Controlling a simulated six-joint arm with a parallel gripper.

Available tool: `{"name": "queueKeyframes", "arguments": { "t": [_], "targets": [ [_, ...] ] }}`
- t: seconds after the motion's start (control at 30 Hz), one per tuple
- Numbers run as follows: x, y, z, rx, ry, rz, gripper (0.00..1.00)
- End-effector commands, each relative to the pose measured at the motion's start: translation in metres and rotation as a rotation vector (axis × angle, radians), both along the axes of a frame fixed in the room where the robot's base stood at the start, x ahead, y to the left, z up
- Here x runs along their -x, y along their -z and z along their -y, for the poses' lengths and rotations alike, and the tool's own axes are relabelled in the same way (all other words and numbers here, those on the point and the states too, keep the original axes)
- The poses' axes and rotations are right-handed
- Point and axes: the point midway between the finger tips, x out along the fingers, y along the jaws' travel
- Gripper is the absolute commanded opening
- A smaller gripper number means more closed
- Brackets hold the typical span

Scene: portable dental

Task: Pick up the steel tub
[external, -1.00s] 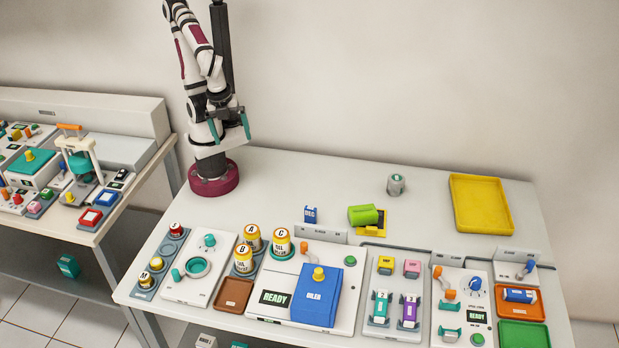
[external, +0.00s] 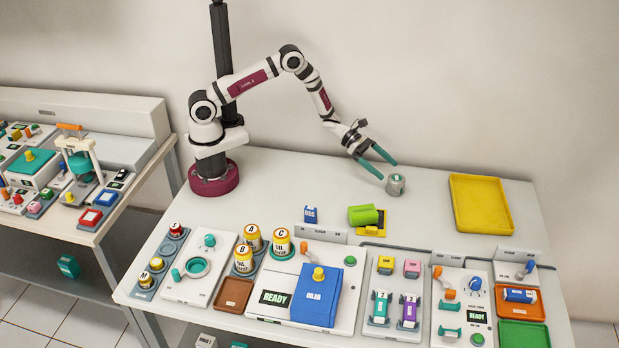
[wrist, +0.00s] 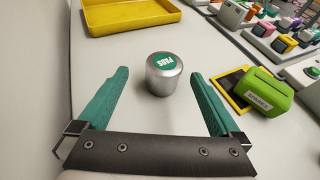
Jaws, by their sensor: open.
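The steel tub (external: 396,186) is a small grey metal cylinder with a green label on its lid. It stands upright on the back part of the table. In the wrist view the tub (wrist: 163,80) sits ahead of and between my fingertips, with space on both sides. My gripper (external: 383,168) is open, with two teal fingers angled down toward the tub from its left. The open fingers also show in the wrist view (wrist: 160,76). The gripper holds nothing.
A yellow tray (external: 455,205) lies to the right of the tub. A blue box (external: 310,214) stands further left. The table left of the tub is clear.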

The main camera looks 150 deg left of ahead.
Motion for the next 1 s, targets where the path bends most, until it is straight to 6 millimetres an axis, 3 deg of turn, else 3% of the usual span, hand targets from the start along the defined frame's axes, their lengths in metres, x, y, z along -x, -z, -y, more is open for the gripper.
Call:
{"name": "queueKeyframes", "arguments": {
  "t": [0.3,0.57,1.0],
  "targets": [
    [-0.054,0.020,-0.012,-0.003,0.008,-0.001,1.00],
    [-0.060,0.022,-0.014,-0.003,0.008,-0.002,1.00],
    [-0.060,0.021,-0.014,-0.003,0.009,-0.002,0.23]
  ]
}}
